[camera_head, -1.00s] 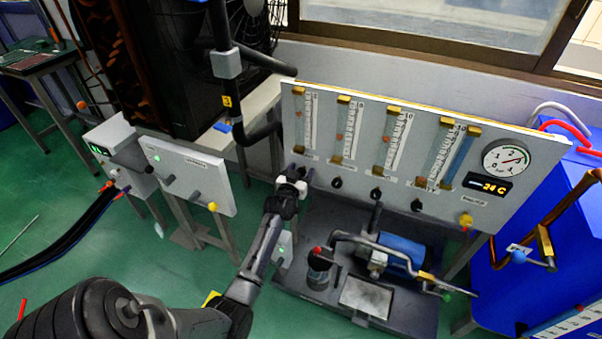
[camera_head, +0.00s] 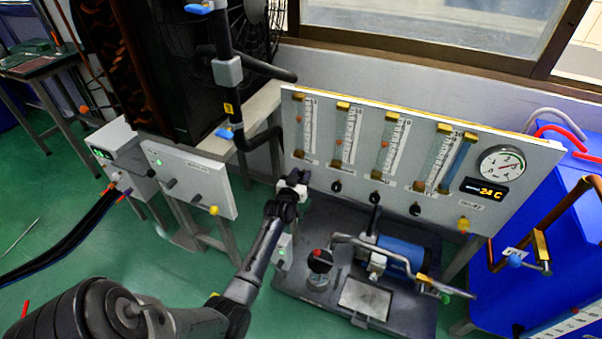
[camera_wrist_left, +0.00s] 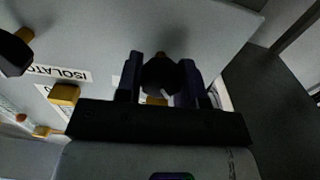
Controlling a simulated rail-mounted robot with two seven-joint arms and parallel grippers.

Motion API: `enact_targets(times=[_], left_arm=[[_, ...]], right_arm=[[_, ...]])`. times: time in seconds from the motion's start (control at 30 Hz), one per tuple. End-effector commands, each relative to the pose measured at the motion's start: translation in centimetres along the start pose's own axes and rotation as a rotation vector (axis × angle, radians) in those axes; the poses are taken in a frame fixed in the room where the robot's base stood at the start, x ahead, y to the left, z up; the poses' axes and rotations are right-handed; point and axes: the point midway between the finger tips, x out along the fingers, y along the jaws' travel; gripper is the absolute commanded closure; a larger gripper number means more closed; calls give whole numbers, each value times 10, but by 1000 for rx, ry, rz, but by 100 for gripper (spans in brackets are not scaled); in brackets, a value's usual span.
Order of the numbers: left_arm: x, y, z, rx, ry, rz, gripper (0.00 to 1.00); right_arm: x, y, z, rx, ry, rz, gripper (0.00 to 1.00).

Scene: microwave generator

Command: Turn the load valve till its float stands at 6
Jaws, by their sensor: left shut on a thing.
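The flowmeter panel (camera_head: 452,212) stands upright, with several float tubes and black knobs below them. My left gripper (camera_head: 297,182) is at the panel's lower left corner, under the leftmost tube (camera_head: 306,128). In the left wrist view, my left gripper (camera_wrist_left: 160,80) is shut on a dark round knob (camera_wrist_left: 160,74), one finger on each side. I take this knob to be the load valve, but its label is hidden by the gripper. An orange float shows in the leftmost tube; its exact reading is too small to tell. My right gripper is not in view.
A neighbouring black knob (camera_wrist_left: 14,52) sits near an "ISOLATO…" label. A pump with a blue motor (camera_head: 400,256) stands on a dark base below the panel. A black pipe (camera_head: 226,95) rises left of my gripper. A blue tank (camera_head: 560,250) is at the right.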

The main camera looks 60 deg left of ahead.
Motion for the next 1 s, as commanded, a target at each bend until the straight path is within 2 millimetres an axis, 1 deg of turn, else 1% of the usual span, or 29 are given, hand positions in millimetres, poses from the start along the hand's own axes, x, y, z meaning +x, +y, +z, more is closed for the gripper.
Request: enact_targets(times=[0.03, 0.23, 0.27, 0.5, 0.8, 0.87, 1.0], left_arm=[[0, 0, -1, -3, 1, 0, 89], [0, 0, 0, -4, 3, 0, 89], [0, 0, 0, -3, 3, 0, 63], [0, 0, 0, -3, 2, 0, 40], [-3, 0, 0, -3, 1, 0, 39], [-7, 0, 0, -3, -1, 0, 39], [-27, 0, -3, -3, -2, 0, 39]], right_arm=[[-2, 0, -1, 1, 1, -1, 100], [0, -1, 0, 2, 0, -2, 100], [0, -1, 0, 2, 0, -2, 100], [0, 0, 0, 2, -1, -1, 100], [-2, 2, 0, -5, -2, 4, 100], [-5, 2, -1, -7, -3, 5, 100], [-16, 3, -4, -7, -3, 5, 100]])
